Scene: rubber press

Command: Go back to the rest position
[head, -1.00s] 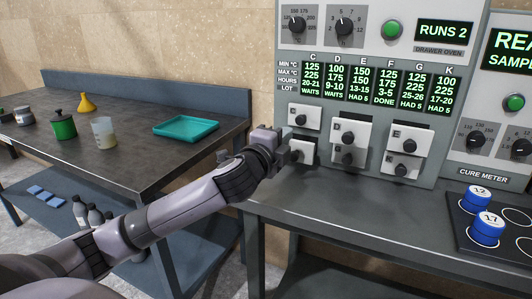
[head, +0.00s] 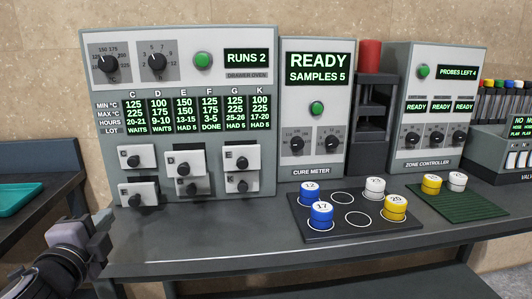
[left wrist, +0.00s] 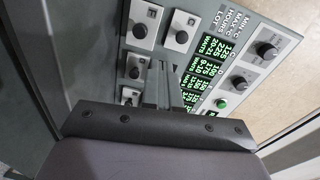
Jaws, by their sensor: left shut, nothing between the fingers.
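My left gripper (head: 103,222) is at the lower left of the head view, in front of the bench's left end. It is shut and empty, and it is apart from the drawer oven (head: 180,115). In the left wrist view its closed fingers (left wrist: 167,88) point toward the oven's drawer fronts and green display. The oven has several white drawers with black knobs; the lower left drawer (head: 138,194) is nearest to my gripper. My right gripper does not show in any view.
A cure meter (head: 315,165), a dark press with a red top (head: 370,125) and a zone controller (head: 435,140) stand along the bench. A black tray (head: 300,228) and a green mat (head: 480,205) hold several numbered pucks. The bench front (head: 210,235) is clear. A teal tray (head: 18,197) lies on the left table.

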